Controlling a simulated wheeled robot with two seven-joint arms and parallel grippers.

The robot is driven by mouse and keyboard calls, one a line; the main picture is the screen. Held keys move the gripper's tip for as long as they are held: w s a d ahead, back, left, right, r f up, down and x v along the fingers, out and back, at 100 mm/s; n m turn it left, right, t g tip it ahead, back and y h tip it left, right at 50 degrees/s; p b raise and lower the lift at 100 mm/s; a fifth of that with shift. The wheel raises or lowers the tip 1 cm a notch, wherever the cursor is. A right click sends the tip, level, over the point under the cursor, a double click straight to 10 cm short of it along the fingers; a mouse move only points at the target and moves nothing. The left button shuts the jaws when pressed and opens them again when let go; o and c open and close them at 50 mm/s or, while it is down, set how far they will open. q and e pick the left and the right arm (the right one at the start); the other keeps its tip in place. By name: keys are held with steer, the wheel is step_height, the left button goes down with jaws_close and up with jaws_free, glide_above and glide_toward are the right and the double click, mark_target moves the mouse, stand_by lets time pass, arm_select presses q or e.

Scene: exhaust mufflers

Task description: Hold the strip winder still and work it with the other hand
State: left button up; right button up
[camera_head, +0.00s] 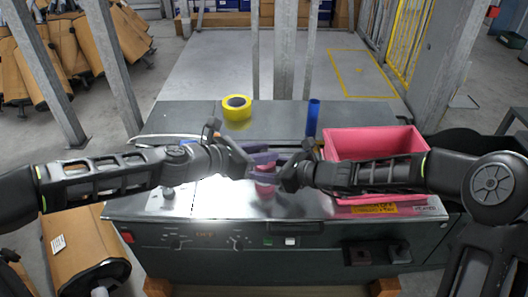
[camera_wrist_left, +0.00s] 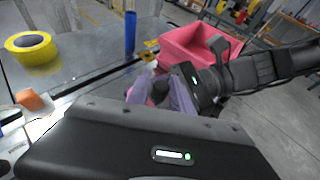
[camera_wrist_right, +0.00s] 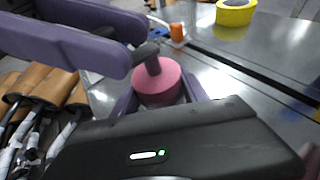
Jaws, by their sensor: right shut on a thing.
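The strip winder (camera_wrist_right: 158,84) shows in the right wrist view as a pink round body with a dark crank knob on top. In the head view its pink body (camera_head: 265,190) stands at the middle of the metal worktop, partly hidden by my grippers. My right gripper (camera_wrist_right: 160,98) is shut on its body, one purple finger on each side. My left gripper (camera_head: 270,160) is above the body, close to the knob; its two purple fingers (camera_wrist_right: 95,35) are apart. In the left wrist view the winder is mostly hidden behind purple fingers.
A yellow tape roll (camera_head: 237,107) and a blue cylinder (camera_head: 313,118) stand behind. A pink bin (camera_head: 375,142) sits at the right, under my right arm. An orange piece (camera_wrist_left: 34,100) lies at the left. The bench's (camera_head: 180,120) back surface is mostly clear.

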arm_select(q)
steer(key=o, duration=0.3)
steer(key=v, duration=1.2)
stand_by(1.2)
arm_select(e)
steer(key=o, duration=1.6)
steer(key=shift+c, duration=0.2)
steer(key=shift+d, duration=0.15)
